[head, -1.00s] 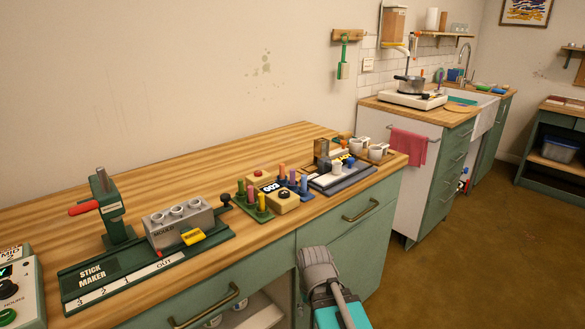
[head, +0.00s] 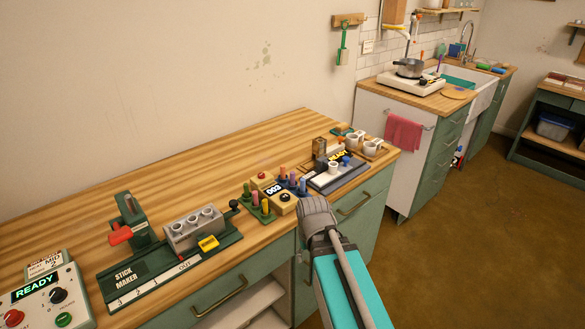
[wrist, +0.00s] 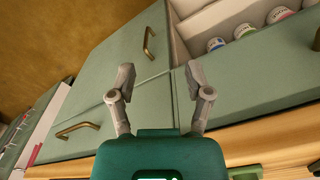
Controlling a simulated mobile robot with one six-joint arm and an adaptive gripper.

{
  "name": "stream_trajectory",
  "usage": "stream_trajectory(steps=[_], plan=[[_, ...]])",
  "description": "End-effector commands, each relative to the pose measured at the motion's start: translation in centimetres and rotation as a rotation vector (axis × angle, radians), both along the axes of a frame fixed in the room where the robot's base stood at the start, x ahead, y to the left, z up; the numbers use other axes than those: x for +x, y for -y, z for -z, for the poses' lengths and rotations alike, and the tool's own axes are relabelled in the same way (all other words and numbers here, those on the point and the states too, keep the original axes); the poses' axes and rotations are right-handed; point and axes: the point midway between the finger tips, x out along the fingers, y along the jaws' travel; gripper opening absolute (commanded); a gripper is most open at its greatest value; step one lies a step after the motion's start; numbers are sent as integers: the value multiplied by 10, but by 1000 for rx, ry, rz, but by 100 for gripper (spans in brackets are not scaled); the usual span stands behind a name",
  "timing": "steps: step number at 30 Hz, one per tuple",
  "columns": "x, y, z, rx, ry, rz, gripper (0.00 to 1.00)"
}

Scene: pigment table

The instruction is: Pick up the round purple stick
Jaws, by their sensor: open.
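Several small coloured sticks stand upright in two holders near the bench's front edge in the head view. A purplish stick (head: 303,184) stands at the right end of the blue holder, beside a pinkish one (head: 293,178) and an orange one (head: 283,171). Their tint and cross-section are too small to tell surely. My gripper (wrist: 159,75) is open and empty in the wrist view, facing the cabinet front. In the head view my arm's end is in front of the bench, just right of and nearer than the sticks; its fingers are hard to see there. The wrist view shows no sticks.
The green stick maker (head: 170,262) lies left of the holders, with a READY control box (head: 45,290) farther left. A dark tray (head: 335,178) and white cups (head: 355,141) stand to the right. The back of the wooden bench (head: 200,165) is clear.

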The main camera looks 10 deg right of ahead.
Motion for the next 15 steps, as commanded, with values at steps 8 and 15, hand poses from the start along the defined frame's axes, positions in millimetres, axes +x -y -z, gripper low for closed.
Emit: stream_trajectory(steps=[8,15], plan=[[5,0,-61,0,7,7,65],[11,0,-104,1,12,24,65]])
